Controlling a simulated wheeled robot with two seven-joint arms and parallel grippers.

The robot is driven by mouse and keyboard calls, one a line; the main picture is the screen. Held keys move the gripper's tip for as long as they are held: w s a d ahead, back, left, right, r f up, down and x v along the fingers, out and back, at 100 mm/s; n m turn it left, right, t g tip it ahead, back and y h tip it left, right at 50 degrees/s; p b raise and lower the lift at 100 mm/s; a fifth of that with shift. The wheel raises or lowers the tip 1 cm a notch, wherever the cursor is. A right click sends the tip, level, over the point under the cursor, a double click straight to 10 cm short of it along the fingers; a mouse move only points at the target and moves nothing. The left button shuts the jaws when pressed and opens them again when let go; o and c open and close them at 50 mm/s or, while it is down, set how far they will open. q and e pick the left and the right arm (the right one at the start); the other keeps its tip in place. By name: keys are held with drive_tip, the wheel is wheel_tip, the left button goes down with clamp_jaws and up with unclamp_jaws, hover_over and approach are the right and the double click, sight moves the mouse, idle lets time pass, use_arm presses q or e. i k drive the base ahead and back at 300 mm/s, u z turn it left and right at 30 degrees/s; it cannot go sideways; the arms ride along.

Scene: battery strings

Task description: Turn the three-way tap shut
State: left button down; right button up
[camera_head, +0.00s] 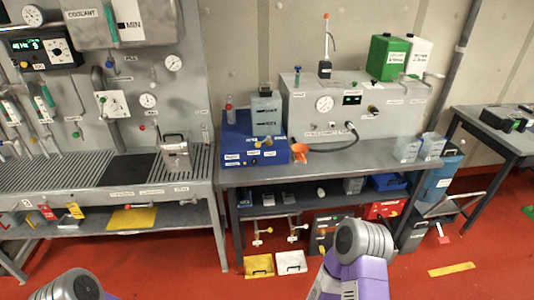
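No part can be surely read as the three-way tap at this size. A white square plate with a small dark handle (112,104) sits on a grey pipe on the left wall panel and may be it; its handle setting is too small to tell. A small yellow tap (258,143) sits low on the front of a grey canister (266,115) on the middle bench. Purple and grey links of both my arms show at the bottom edge, well in front of the benches. Neither gripper is in view.
A slatted bench (60,180) runs below the left panel, with a metal jug (176,155) on it. The middle bench (370,155) holds a blue box (235,138), an orange funnel (300,150) and a grey gauge cabinet (300,118). Red floor (180,265) lies open in front.

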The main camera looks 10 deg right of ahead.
sight(258, 145)
drive_tip(key=u, duration=0.6)
drive_tip(key=i, duration=1.55)
drive_tip(key=z, duration=0.5)
